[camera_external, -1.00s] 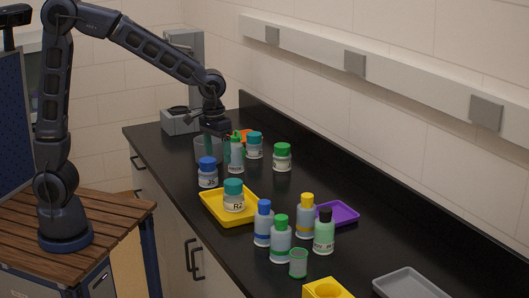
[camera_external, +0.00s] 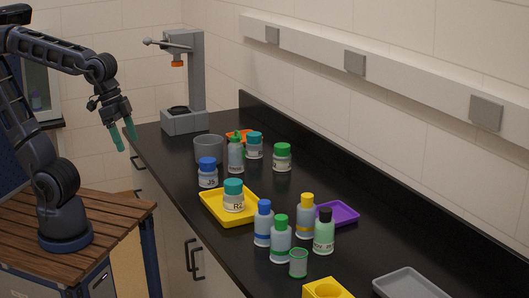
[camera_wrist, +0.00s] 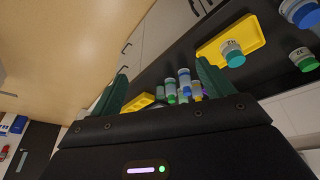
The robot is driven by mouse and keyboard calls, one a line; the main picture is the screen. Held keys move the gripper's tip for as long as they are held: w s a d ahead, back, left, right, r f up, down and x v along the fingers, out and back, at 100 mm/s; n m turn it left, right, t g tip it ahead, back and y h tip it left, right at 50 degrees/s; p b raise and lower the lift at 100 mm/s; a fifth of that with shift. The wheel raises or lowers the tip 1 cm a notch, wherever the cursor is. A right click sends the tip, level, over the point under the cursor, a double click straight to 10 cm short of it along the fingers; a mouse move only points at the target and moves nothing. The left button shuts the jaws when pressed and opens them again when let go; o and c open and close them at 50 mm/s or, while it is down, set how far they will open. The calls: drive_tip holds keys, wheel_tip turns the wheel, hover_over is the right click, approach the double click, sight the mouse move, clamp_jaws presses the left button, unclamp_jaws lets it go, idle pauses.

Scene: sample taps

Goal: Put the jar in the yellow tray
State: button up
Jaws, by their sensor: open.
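A jar with a teal lid and a white label (camera_external: 233,200) stands upright in the yellow tray (camera_external: 252,215) on the black counter. In the wrist view the jar (camera_wrist: 232,54) and the yellow tray (camera_wrist: 211,49) show at the upper right. My gripper (camera_external: 125,141) is open and empty, left of the counter's far end and well away from the tray. Its two green fingers show spread apart in the wrist view (camera_wrist: 162,78).
Other jars have a blue lid (camera_external: 208,173), a green lid (camera_external: 282,157) and a teal lid (camera_external: 255,146). A grey beaker (camera_external: 206,150) stands near a press-like stand (camera_external: 196,85). Several bottles (camera_external: 280,240) crowd the front, near a purple tray (camera_external: 345,213) and a grey tray (camera_external: 408,284).

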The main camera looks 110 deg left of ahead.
drive_tip(key=shift+m+t, duration=0.3)
drive_tip(key=shift+m, duration=0.6)
drive_tip(key=s, duration=0.1)
drive_tip(key=s+d, duration=0.1)
drive_tip(key=s, duration=0.1)
drive_tip(key=s+d, duration=0.1)
drive_tip(key=shift+s+d+f, duration=0.1)
drive_tip(key=shift+s+f, duration=0.15)
drive_tip(key=shift+f, duration=0.05)
